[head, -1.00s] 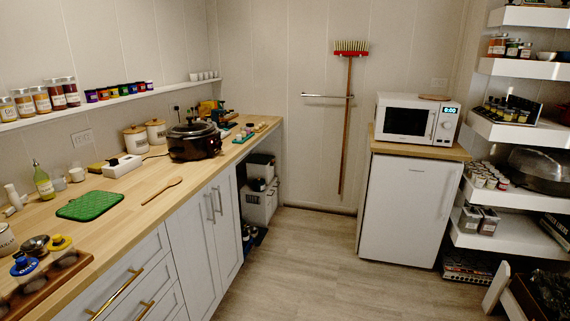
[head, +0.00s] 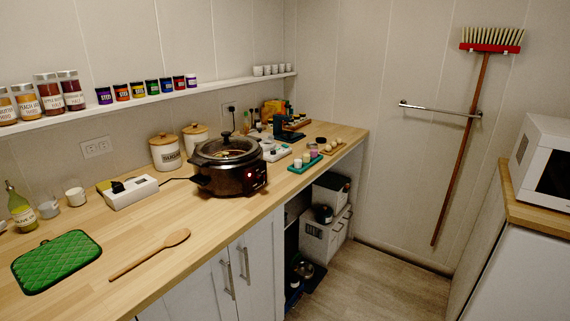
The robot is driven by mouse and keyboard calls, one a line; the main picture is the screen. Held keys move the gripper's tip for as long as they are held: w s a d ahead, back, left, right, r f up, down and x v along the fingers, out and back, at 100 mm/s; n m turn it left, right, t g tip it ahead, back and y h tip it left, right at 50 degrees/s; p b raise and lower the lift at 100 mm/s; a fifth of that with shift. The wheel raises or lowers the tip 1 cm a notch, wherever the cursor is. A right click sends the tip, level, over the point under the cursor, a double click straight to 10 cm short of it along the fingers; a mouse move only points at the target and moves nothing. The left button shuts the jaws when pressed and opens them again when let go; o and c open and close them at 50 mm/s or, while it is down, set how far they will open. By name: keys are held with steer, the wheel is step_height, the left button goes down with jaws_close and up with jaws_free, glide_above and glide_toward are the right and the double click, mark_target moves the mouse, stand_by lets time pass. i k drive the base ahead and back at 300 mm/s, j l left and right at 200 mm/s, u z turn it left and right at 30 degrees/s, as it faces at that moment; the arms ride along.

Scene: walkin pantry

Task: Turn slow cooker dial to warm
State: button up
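The slow cooker (head: 230,168) stands on the wooden counter, right of the middle of its length in view. It is dark and round with a lid on top. Its control panel (head: 254,178) faces right and toward the front, with a red light on it. The dial and its marked setting are too small to tell. A cord runs from the cooker's left side to a white power strip (head: 133,196). My gripper is not in view.
A wooden spoon (head: 150,254) and a green pot holder (head: 56,261) lie on the counter left of the cooker. Two canisters (head: 166,153) stand behind it. The floor (head: 392,282) in front of the right-hand counter is clear.

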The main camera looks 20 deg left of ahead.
mark_target(259, 177)
steer(key=i+u, duration=0.1)
steer(key=i, duration=0.5)
steer(key=i+l+u, duration=0.15)
steer(key=i, duration=0.5)
steer(key=i+l+u, duration=0.1)
steer(key=i, duration=0.5)
steer(key=l, duration=0.1)
